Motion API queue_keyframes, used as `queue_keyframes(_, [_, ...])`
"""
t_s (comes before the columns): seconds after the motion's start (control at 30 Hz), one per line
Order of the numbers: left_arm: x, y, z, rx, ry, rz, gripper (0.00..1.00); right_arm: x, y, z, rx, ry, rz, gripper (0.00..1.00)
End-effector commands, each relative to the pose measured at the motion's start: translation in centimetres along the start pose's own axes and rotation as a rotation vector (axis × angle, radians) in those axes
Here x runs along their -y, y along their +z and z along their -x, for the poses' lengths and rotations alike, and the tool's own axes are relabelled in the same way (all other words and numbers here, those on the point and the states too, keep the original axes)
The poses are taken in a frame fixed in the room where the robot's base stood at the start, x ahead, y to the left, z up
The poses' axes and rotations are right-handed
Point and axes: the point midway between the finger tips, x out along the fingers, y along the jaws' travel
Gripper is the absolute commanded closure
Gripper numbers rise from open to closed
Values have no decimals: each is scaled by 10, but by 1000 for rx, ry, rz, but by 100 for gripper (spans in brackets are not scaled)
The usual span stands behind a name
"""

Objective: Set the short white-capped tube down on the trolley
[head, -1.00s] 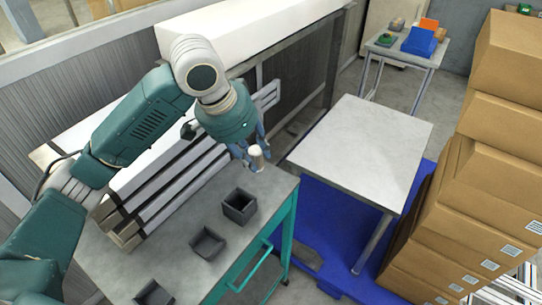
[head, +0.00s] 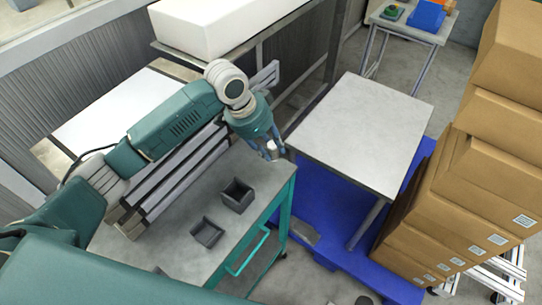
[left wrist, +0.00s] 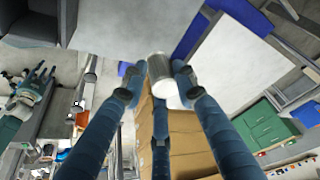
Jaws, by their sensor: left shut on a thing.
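My left gripper (head: 274,151) is shut on the short white-capped tube (head: 272,148), near the far right corner of the trolley (head: 180,255) in the head view. The trolley has a grey top and a teal frame. In the left wrist view the tube (left wrist: 159,68) is a grey cylinder between the blue fingers, with a white end lower in the picture. I cannot tell how high it is above the trolley top. A teal gripper (left wrist: 36,88), seemingly my right one, shows small at the left of the left wrist view; its finger state is unclear.
Dark open boxes (head: 237,196) and (head: 207,232) stand on the trolley's top. A pale table (head: 365,130) stands to the right, beyond a gap, by a blue platform (head: 325,225). Stacked cartons (head: 455,215) rise at the right. Slatted pale bars (head: 180,175) border the trolley's left side.

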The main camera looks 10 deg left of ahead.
Motion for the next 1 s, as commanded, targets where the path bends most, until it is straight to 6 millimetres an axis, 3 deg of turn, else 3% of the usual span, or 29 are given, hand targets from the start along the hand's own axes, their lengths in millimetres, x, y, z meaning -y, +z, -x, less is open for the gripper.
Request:
queue_keyframes(0.13, [0, 5, -13, 0, 0, 1, 98, -1, -10, 3, -14, 1, -1, 60])
queue_keyframes(0.43, [-2, 19, -49, 1, 1, 1, 98, 0, -8, 12, -11, 0, -2, 60])
queue_keyframes(0.83, [-1, 21, -56, -1, 0, 0, 99, 4, -5, 11, -5, -5, -4, 60])
queue_keyframes(0.87, [-1, 21, -56, 0, 0, 0, 70, 4, -5, 11, -4, -5, -4, 60])
queue_keyframes(0.93, [-1, 21, -56, 0, -1, 0, 56, 4, -5, 11, -4, -5, -4, 60])
queue_keyframes(1.0, [-1, 21, -56, 0, -1, 0, 52, 4, -4, 11, -4, -5, -4, 60])
